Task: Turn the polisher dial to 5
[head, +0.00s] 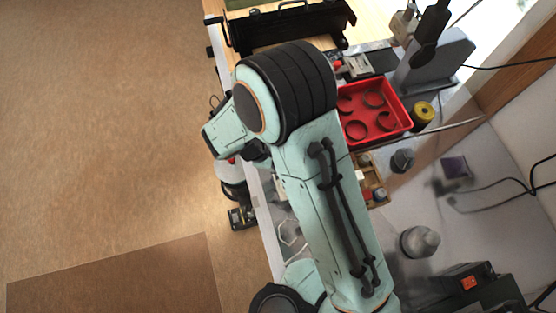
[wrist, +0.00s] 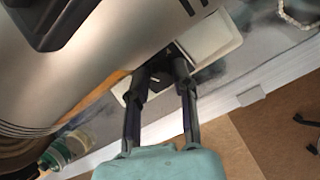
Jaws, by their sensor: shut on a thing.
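In the wrist view a large silver, rounded machine body (wrist: 90,65), which looks like the polisher, fills the upper left. My gripper (wrist: 161,68) reaches up beside its lower right side. The two dark fingers are shut on a small dark part between their tips, apparently the dial (wrist: 172,52). The fingertips cover much of it, and no number or mark can be read. A pale plate-like part (wrist: 212,40) lies just behind and to the right of the fingertips.
In the head view a red tray (head: 376,137) with round dark items, a yellow spool (head: 423,113) and a grey jar (head: 419,242) stand right of my arm. Open floor lies left.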

